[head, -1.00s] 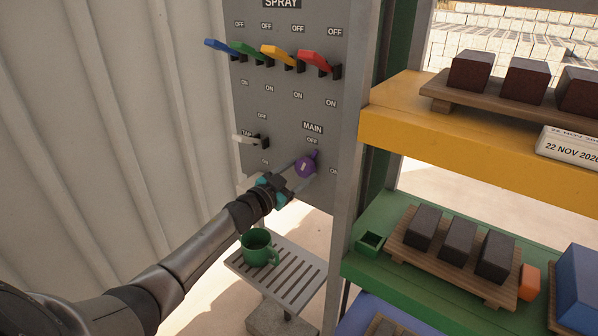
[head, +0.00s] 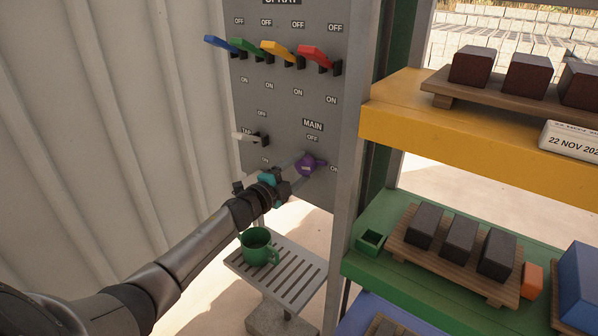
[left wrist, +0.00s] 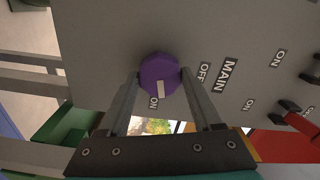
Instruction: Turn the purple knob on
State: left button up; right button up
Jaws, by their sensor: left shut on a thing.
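The purple knob (head: 305,166) sits low on the grey panel (head: 285,110), below the MAIN label. It also shows in the left wrist view (left wrist: 158,70), where its white mark points at the ON label (left wrist: 153,103) and away from the OFF label (left wrist: 204,72). In the head view its pointer tab faces right, toward ON. My left gripper (head: 300,169) is shut on the knob, with one finger on each side of it, as the left wrist view shows. My right gripper is out of view.
Blue, green, orange (head: 278,50) and red levers and a white TAP lever (head: 246,138) are above. A green mug (head: 258,247) stands on a slatted shelf (head: 300,268) below my gripper. Shelves with blocks (head: 460,240) stand at right.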

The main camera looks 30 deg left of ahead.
pick_arm(q)
jog(key=shift+m, duration=1.3)
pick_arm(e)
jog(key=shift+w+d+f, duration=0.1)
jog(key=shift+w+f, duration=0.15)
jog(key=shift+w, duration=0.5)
pick_arm(q)
jog(key=shift+m+b, duration=0.3)
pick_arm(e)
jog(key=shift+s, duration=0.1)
pick_arm(q)
jog(key=o, duration=1.4)
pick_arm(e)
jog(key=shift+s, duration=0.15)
pick_arm(q)
jog(key=shift+s, duration=0.15)
jog(key=s, duration=0.5)
jog(key=s+p, duration=0.1)
jog(key=s, duration=0.4)
jog(key=s+a+p, duration=0.1)
jog(key=s, duration=0.4)
jog(key=shift+a, duration=0.1)
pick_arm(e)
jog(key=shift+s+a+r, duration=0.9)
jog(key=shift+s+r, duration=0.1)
